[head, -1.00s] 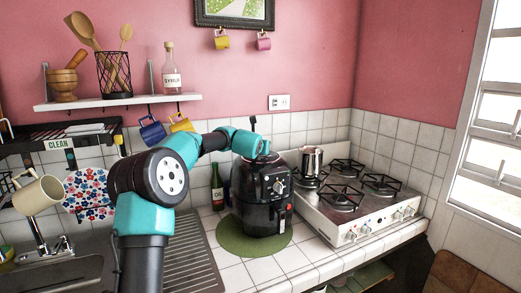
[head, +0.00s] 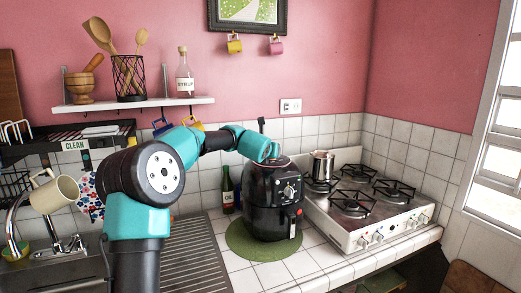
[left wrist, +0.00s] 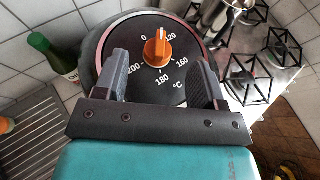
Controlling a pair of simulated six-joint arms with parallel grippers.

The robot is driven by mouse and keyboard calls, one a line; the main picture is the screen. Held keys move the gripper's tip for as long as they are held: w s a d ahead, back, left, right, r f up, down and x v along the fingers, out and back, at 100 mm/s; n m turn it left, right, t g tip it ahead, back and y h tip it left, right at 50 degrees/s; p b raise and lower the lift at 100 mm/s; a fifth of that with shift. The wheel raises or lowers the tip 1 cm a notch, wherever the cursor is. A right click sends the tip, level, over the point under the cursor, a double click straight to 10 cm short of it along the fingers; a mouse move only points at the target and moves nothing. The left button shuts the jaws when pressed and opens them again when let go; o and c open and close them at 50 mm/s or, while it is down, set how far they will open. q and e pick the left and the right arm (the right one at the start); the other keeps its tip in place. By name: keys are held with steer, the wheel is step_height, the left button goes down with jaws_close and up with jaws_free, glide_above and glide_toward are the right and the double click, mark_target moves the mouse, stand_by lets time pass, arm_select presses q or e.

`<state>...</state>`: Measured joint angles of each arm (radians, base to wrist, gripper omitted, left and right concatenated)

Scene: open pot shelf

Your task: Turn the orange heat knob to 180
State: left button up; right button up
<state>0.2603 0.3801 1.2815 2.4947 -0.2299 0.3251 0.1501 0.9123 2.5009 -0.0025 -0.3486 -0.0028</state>
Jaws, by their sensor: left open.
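The orange heat knob (left wrist: 158,48) sits in the middle of a black dial on top of the black air fryer (head: 262,213). Its white mark points up in the left wrist view, between 0 and 120. The 180 label (left wrist: 163,81) is at the bottom of the dial. My left gripper (left wrist: 160,62) is open, with one finger on each side of the knob and a gap to it. In the head view the left gripper (head: 268,158) is above the fryer's top and hides the orange knob. My right gripper is not in view.
The fryer stands on a green round mat (head: 240,246). A gas stove (head: 345,232) with a metal pot (head: 322,165) is to its right. A green oil bottle (head: 227,190) stands close on its left. A loaded wall shelf (head: 140,104) hangs above left.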

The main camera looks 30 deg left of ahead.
arm_select(q)
steer(key=v, duration=1.2)
steer(key=shift+s+r, duration=0.15)
steer(key=shift+s, duration=0.2)
